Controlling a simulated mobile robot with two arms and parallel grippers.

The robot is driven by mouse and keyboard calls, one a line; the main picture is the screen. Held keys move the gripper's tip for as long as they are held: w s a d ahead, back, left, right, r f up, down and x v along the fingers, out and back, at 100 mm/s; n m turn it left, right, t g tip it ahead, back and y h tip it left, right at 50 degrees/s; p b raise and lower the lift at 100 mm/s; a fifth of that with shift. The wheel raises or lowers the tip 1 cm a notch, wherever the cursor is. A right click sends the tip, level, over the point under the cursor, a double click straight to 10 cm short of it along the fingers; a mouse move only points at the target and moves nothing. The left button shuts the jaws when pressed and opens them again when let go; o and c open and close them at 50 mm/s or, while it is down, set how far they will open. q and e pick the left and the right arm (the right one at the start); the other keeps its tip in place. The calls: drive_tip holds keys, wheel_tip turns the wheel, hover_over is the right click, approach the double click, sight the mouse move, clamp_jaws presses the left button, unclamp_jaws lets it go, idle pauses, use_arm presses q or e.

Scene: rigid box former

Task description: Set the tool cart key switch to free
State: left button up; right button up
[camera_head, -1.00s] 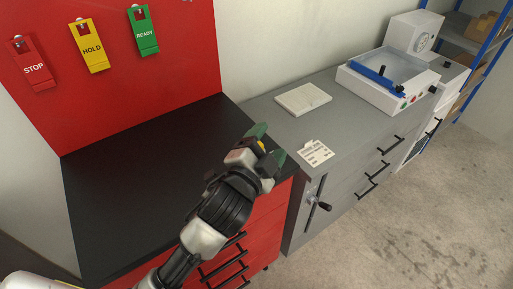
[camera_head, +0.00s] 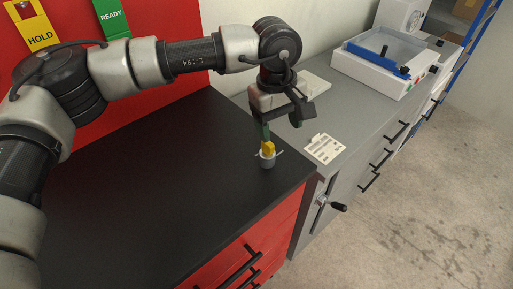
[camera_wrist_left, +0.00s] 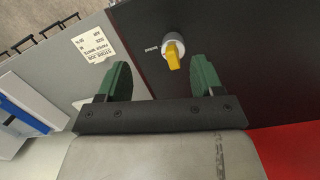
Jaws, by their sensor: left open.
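The key switch (camera_head: 267,160) stands on the black top of the red tool cart (camera_head: 160,185), near its right corner. It has a grey round base and a yellow key (camera_head: 268,149). In the left wrist view the yellow key (camera_wrist_left: 172,56) lies ahead of the fingers, a little right of the middle between them. My left gripper (camera_head: 266,132) is above the switch, pointing down. In the left wrist view its green fingers (camera_wrist_left: 162,80) are apart with nothing between them. My right gripper is not seen.
A grey cabinet (camera_head: 355,125) with a white label card (camera_head: 324,148) adjoins the cart on the right. A white machine (camera_head: 378,62) stands farther back. The red back panel (camera_head: 150,70) carries a yellow HOLD tag (camera_head: 38,38) and a green READY tag (camera_head: 111,18). Most of the cart top is clear.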

sight(267, 151)
use_arm(q)
drive_tip(key=shift+w+a+r+t+y, duration=0.2)
drive_tip(key=shift+w+a+y, duration=0.15)
drive_tip(key=shift+a, duration=0.25)
drive_tip(key=shift+w+a+r+t+y, duration=0.15)
drive_tip(key=shift+w+a+y, duration=0.1)
drive_tip(key=shift+w+a, duration=0.3)
drive_tip(key=shift+s+f, duration=0.15)
drive_tip(key=shift+f, duration=0.2)
wheel_tip(267, 151, down, 8)
drive_tip(key=shift+f+p, duration=0.2)
drive_tip(key=shift+p, duration=0.7)
drive_tip(key=shift+s+d+f, duration=0.1)
drive_tip(key=shift+f, duration=0.6)
drive_tip(key=shift+c, duration=0.7)
drive_tip(key=c, duration=0.8)
